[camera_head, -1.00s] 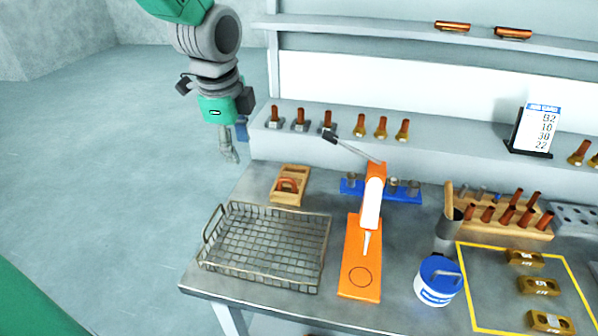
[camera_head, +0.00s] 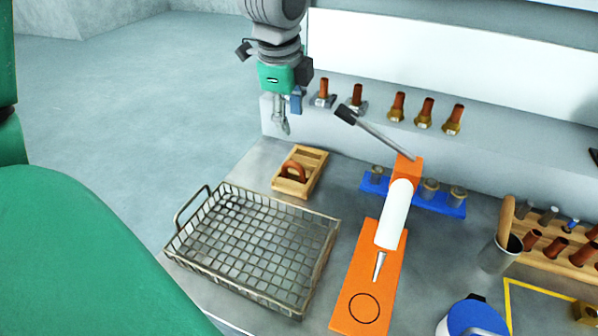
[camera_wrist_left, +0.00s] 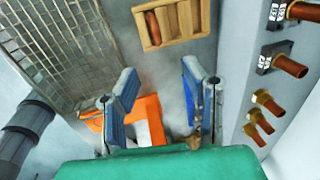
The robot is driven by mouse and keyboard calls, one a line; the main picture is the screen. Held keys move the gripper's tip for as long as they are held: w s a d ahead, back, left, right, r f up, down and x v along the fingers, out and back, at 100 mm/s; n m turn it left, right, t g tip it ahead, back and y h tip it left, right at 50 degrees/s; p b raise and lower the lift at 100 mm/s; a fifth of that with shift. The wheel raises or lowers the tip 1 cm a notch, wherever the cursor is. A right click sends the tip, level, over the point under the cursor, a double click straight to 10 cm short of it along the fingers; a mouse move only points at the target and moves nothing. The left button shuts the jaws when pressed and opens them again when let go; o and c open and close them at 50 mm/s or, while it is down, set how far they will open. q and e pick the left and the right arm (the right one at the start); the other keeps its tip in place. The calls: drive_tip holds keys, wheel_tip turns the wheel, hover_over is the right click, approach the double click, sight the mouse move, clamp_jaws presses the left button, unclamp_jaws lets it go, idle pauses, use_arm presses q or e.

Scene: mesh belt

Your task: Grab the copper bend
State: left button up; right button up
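The copper bend (camera_head: 295,171) is a reddish-brown curved pipe in a wooden holder (camera_head: 316,164) on the bench, behind the wire basket. In the left wrist view the bend (camera_wrist_left: 153,28) lies in one compartment of the holder (camera_wrist_left: 186,18), near the top edge. My left gripper (camera_head: 282,122) hangs in the air above and behind the holder in the head view, apart from the bend. In the left wrist view the gripper (camera_wrist_left: 160,100) has its two blue fingers spread with nothing held between them. My right gripper is in neither view.
The wire basket (camera_head: 198,263) stands in front of the holder. An orange press (camera_head: 349,284) with a raised lever stands to the right. A blue rack (camera_head: 424,201) is behind it. Copper fittings (camera_head: 397,107) line the back ledge. Bare bench lies around the holder.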

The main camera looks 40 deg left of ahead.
use_arm(q)
approach(296, 164)
drive_tip(key=f, duration=0.1)
drive_tip(key=w+f, duration=0.1)
drive_tip(key=f, duration=0.3)
drive_tip(key=shift+w+d+b, duration=0.1)
drive_tip(key=shift+w+b, duration=0.25)
drive_tip(key=shift+b, duration=0.05)
drive_tip(key=f, duration=0.2)
drive_tip(key=a+f, duration=0.1)
drive_tip(key=f, duration=0.2)
drive_tip(key=shift+a, duration=0.1)
drive_tip(key=shift+w+f, duration=0.15)
drive_tip(key=shift+f, duration=0.05)
drive_tip(key=shift+d+r, duration=0.1)
drive_tip(key=shift+d, duration=0.15)
clamp_jaws()
